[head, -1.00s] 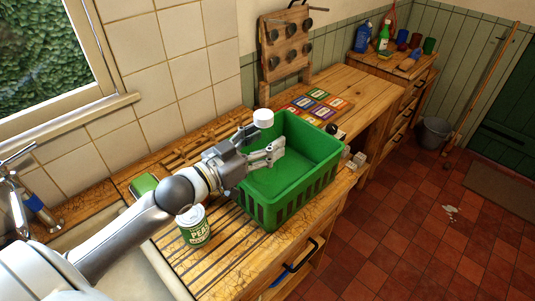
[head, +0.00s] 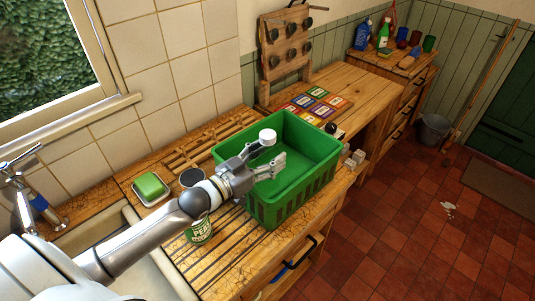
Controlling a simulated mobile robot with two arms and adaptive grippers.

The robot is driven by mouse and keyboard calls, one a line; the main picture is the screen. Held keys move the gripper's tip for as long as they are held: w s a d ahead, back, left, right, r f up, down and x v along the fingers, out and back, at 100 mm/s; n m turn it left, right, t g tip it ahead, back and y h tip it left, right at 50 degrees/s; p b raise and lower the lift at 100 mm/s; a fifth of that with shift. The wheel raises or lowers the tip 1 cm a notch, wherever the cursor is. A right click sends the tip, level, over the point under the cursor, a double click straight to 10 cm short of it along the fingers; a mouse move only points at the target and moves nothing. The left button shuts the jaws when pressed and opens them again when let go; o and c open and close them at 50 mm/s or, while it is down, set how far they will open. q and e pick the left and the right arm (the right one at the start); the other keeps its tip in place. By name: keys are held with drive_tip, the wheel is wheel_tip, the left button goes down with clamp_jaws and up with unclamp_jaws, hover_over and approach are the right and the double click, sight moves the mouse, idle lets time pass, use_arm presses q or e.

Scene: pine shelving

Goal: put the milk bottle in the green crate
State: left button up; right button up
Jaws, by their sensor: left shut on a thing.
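The green crate (head: 318,180) stands upright on the wooden counter. My left gripper (head: 266,158) is over the crate's left part, shut on the milk bottle (head: 267,136). Only the bottle's white top shows clearly, above the fingers. The rest of the bottle is hidden by the gripper, so I cannot tell how far it reaches into the crate or whether it touches the floor of it. My right gripper is not in view.
A pea can (head: 199,233) stands left of the crate, partly behind my arm. A green block lies in a dish (head: 136,194) near the sink. Coloured cards (head: 309,101) and a peg rack (head: 285,50) are behind the crate. The visible crate floor is clear.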

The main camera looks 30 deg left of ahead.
use_arm(q)
drive_tip(key=shift+f, duration=0.5)
drive_tip(key=shift+f+b, duration=0.1)
drive_tip(key=shift+b, duration=0.2)
